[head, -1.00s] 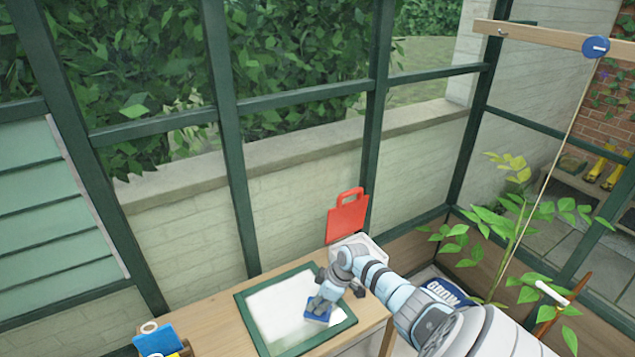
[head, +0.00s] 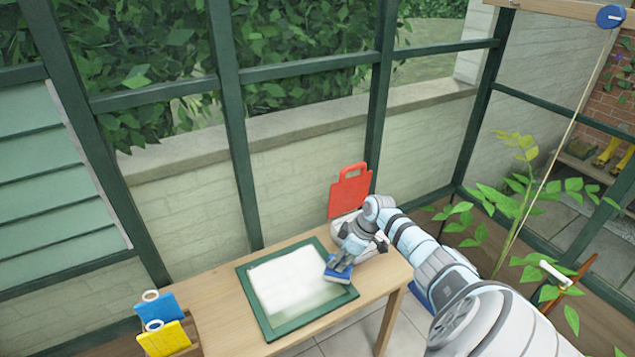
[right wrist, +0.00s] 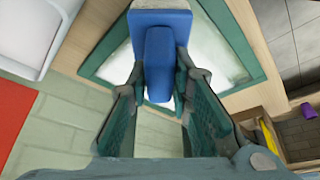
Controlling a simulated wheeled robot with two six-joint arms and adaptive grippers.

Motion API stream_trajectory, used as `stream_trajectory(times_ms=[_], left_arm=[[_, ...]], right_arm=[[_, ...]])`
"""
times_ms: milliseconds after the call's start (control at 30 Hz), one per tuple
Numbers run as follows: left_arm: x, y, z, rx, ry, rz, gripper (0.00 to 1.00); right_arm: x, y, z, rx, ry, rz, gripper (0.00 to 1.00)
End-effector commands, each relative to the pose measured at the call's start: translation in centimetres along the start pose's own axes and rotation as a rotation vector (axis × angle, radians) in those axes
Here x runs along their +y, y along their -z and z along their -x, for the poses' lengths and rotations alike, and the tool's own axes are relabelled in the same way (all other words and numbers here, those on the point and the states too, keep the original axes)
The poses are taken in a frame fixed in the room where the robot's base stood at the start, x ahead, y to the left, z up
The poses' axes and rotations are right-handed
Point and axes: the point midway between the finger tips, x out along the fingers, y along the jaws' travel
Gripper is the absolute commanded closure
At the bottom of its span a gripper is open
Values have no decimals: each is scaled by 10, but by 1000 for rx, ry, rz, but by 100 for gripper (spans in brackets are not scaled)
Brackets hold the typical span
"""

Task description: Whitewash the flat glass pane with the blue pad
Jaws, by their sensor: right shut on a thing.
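The flat glass pane (head: 290,287) lies in a dark green frame (head: 270,327) on the wooden table. Much of the pane is covered in white, with a thinner, streaky area toward its lower right part. My right gripper (head: 345,258) is shut on the blue pad (head: 337,274), over the right edge of the pane. In the right wrist view the pad's blue handle (right wrist: 159,65) is between the fingers of my right gripper (right wrist: 160,88). I cannot tell whether the pad touches the pane. My left gripper is not in view.
A white tray (head: 344,238) stands behind the pane, with a red board with a handle hole (head: 349,195) behind it. Blue (head: 160,308) and yellow (head: 166,340) items stand in a wooden holder at the table's left. A leafy plant (head: 515,215) is at right.

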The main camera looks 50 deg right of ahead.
Motion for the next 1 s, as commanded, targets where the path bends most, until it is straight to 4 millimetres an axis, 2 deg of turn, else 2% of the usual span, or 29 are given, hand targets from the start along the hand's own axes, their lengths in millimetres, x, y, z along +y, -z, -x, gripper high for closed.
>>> stream_trajectory(times_ms=[100,500,1000], left_arm=[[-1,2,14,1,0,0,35],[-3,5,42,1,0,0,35],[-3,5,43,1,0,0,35]], right_arm=[[0,7,14,1,1,2,100],[-1,22,41,1,2,6,100],[-1,23,42,1,3,6,100]])
